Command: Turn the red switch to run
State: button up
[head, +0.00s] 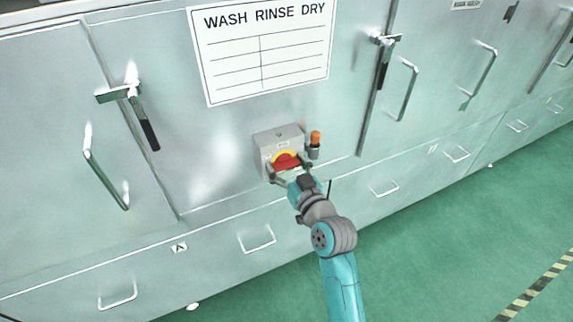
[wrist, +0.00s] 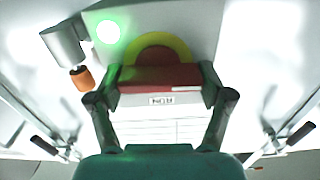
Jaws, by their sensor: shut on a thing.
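The red switch (head: 287,160) with a yellow backing ring sits on a small grey box (head: 279,138) on the cabinet front. My gripper (head: 289,168) is at the switch, one finger on each side of it. In the wrist view the red handle (wrist: 158,77) lies level between the fingertips, and my gripper (wrist: 161,83) is shut on it. A small label (wrist: 161,100) beside the handle appears upside down and seems to read RUN. A green lamp (wrist: 108,32) glows on the box. The fingers and wrist hide part of the switch in the head view.
An orange-tipped fitting (head: 315,140) stands close to the right of the box. A WASH RINSE DRY sign (head: 262,75) is above. Door latches (head: 140,110) and handles (head: 408,90) stick out on both sides. The green floor (head: 450,240) is clear at right.

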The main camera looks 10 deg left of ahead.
jog(key=m, duration=0.4)
jog(key=shift+m, duration=0.3)
jog(key=m, duration=0.4)
jog(key=shift+w+d, duration=0.1)
jog(key=shift+d, duration=0.05)
jog(key=m, duration=0.5)
jog(key=shift+d+f+m, duration=0.1)
jog(key=shift+m, duration=1.7)
jog(key=o, duration=1.1)
jog(key=v, duration=1.2)
jog(key=shift+w, duration=0.1)
